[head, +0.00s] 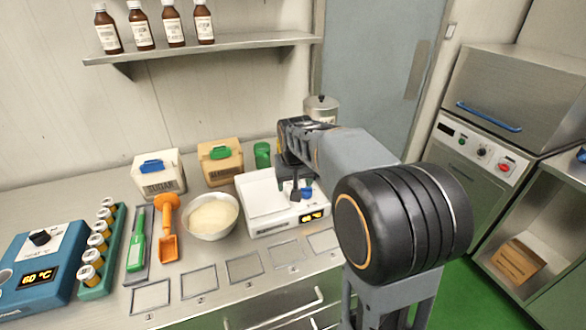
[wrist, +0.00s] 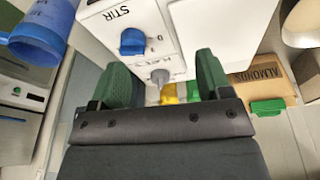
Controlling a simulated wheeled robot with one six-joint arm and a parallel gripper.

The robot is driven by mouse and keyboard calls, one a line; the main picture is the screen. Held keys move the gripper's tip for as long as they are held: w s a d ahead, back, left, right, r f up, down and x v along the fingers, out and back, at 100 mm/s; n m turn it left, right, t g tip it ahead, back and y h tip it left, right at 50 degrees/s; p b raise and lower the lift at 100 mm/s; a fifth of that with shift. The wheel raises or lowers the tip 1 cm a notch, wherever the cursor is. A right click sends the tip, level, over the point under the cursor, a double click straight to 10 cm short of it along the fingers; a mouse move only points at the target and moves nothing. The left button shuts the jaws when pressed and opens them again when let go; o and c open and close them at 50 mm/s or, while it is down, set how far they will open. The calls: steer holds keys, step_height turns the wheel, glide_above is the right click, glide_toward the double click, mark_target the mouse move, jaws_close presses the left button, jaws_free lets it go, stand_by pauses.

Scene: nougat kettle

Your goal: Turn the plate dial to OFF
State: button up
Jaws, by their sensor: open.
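A white plate unit (head: 262,200) with a lit display sits in the middle of the bench in the head view. In the wrist view its face (wrist: 210,22) carries a blue knob (wrist: 133,41) under the word STIR and a small grey dial (wrist: 160,76). Small print beside the grey dial is too small to read. My gripper (wrist: 163,84) is open, its two green fingers on either side of the grey dial, with gaps showing between. Whether either finger touches it I cannot tell. In the head view my gripper (head: 297,190) is over the unit's right side, and my arm hides part of it.
A bowl (head: 210,216) of pale contents and an orange scoop (head: 167,230) stand left of the unit. A blue heater (head: 45,270) with a black knob reads 60 °C. Sugar (head: 158,175) and almonds (head: 220,162) boxes stand behind. Marked squares (head: 245,268) in front are empty.

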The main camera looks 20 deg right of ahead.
steer(key=w+d+r+m+t+h, duration=0.1)
steer(key=w+d+r+m, duration=0.3)
steer(key=w, duration=0.7)
steer(key=shift+n, duration=0.7)
steer(key=x, duration=1.1)
steer(key=shift+w+a+f+p, duration=0.1)
steer(key=shift+w+p, duration=0.25)
steer(key=shift+w, duration=0.1)
steer(key=shift+t, duration=0.3)
steer(key=c, duration=0.9)
